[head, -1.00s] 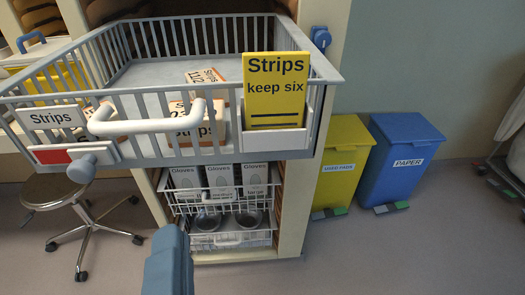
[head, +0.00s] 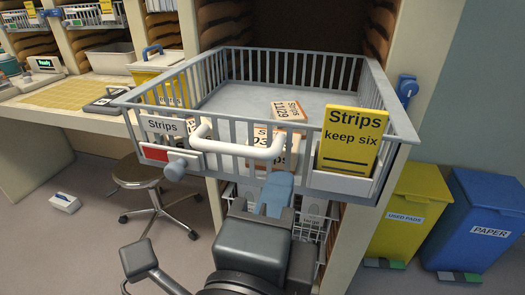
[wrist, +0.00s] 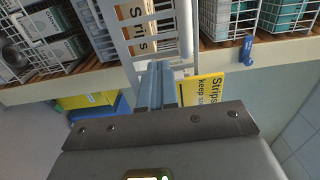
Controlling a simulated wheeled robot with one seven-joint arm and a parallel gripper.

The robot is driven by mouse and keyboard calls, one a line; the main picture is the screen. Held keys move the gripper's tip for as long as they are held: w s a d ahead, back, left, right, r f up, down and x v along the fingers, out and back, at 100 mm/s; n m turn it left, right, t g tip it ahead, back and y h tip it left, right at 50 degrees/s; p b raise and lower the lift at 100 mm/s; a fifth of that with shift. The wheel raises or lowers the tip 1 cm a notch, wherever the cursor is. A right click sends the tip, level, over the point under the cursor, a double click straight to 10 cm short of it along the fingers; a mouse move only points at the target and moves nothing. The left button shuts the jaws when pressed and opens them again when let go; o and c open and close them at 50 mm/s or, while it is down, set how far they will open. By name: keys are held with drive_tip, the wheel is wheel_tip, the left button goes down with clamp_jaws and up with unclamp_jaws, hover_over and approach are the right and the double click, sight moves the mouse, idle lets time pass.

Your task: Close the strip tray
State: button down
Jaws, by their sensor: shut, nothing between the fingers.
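The strip tray (head: 235,128) is a grey-blue barred basket standing pulled out of the cabinet in the head view. Its front carries a white bar handle (head: 238,147), a "Strips" label and a yellow "Strips keep six" card (head: 350,140). Strip boxes (head: 289,110) lie inside. My gripper (head: 277,182) is shut and empty, in front of the tray just below the handle's right end; I cannot tell whether it touches. In the wrist view my shut fingers (wrist: 158,75) point at the tray's bars (wrist: 135,45), with the handle (wrist: 186,30) beside them.
A wire basket of gloves (head: 310,225) sits below the tray, partly hidden by my arm. A yellow bin (head: 402,215) and a blue bin (head: 485,220) stand at right.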

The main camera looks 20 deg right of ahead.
sight(288, 161)
drive_tip(key=shift+p+x, duration=0.35)
drive_tip(key=shift+x, duration=1.25)
